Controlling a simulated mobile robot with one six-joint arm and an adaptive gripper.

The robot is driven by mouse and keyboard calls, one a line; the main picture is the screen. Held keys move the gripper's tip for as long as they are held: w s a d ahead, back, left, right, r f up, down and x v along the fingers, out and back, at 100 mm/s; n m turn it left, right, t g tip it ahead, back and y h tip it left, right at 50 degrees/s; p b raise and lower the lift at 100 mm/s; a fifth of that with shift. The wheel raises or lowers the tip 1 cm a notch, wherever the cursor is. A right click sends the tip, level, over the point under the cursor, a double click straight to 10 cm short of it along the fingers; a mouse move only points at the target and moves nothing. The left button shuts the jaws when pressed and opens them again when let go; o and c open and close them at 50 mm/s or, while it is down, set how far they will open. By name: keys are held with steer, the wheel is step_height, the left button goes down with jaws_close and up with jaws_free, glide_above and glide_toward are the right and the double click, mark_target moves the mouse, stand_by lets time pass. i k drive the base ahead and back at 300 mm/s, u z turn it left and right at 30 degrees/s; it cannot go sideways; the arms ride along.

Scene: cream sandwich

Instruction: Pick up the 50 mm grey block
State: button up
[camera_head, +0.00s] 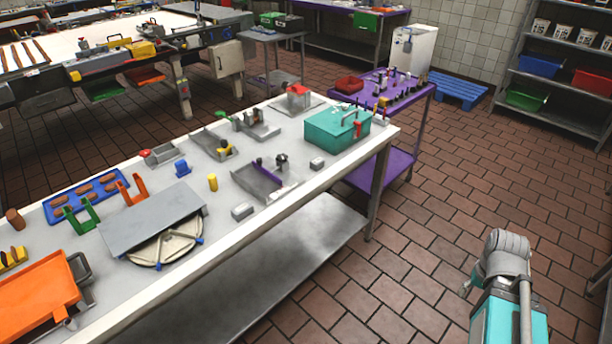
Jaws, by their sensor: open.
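Two small grey blocks lie on the long metal-topped table. One grey block (242,211) is near the front edge, right of the round cream board. The other grey block (317,163) is farther right, just in front of the teal box. I cannot tell from their look which one is 50 mm. My gripper (467,289) shows only as a small pale tip beside my folded arm at the lower right, mostly hidden. It is open, over the floor, well away from the table and both blocks.
Near the blocks on the table (262,222) are a teal box (328,133), a grey tray (257,181), a yellow cylinder (212,182) and a grey plate (152,219). A purple cart (400,124) stands behind the right end. Tiled floor between table and arm is clear.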

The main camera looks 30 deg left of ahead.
mark_target(316, 163)
steer(key=k, duration=0.55)
steer(key=u, duration=1.7)
steer(key=i, duration=1.1)
steer(key=z, duration=0.05)
